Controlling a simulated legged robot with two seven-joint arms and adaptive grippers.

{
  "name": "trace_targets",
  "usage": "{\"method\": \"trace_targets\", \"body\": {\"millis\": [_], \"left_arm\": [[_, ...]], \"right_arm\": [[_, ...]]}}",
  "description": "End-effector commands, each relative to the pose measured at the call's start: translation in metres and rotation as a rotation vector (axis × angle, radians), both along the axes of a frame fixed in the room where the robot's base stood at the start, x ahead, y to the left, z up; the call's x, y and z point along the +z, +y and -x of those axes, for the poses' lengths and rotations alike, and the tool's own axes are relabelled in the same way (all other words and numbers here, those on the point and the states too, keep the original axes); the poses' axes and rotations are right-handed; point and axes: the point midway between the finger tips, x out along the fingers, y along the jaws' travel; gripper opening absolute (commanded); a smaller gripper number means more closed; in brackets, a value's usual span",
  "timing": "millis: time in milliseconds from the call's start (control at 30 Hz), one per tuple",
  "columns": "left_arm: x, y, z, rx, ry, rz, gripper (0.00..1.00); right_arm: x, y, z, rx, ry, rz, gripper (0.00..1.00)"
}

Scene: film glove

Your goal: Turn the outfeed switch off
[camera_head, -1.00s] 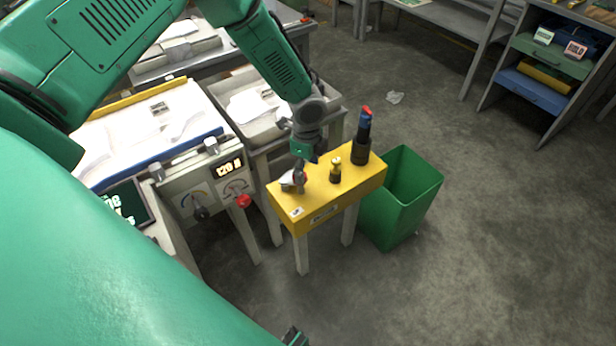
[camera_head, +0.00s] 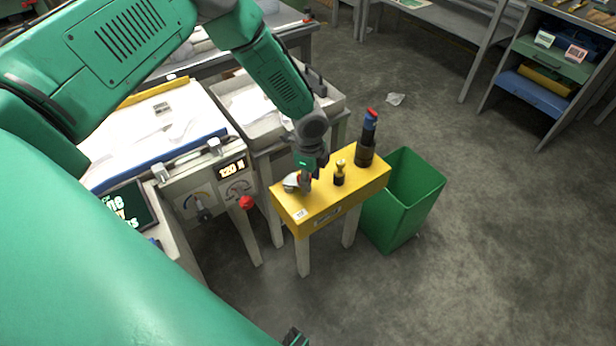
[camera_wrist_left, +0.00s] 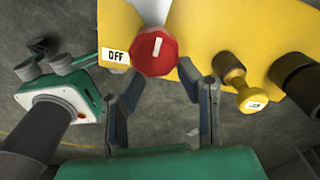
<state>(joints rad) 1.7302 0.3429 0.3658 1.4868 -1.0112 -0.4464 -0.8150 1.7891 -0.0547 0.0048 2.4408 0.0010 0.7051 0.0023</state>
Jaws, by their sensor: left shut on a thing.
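The mark stands near upright, leaning slightly. My left gripper (camera_wrist_left: 160,85) has one finger on each side and is shut on the knob. In the head view the left gripper (camera_head: 305,186) points down at the near left part of the yellow box (camera_head: 345,197) and hides most of the knob.
A machine panel with a red knob (camera_head: 246,202) stands left.

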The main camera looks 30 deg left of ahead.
Motion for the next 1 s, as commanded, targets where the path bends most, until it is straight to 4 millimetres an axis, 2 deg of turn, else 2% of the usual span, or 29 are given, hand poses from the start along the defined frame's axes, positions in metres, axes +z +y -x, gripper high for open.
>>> {"method": "trace_targets", "body": {"millis": [33, 133, 667, 1000], "left_arm": [[-0.004, 0.025, 0.002, 0.01, 0.009, -0.039, 0.02], [-0.005, 0.024, 0.001, 0.009, 0.009, -0.043, 0.08], [-0.001, 0.015, 0.0, 0.017, 0.006, -0.046, 0.07], [0.0, 0.011, -0.001, 0.166, 0.003, -0.038, 0.07]], "right_arm": [[0.0, 0.0, 0.0, 0.001, 0.0, 0.0, 0.4], [0.0, 0.0, 0.0, 0.001, 0.0, 0.0, 0.4], [0.0, 0.0, 0.0, 0.0, 0.0, 0.0, 0.4], [0.0, 0.0, 0.0, 0.0, 0.0, 0.0, 0.4]]}}
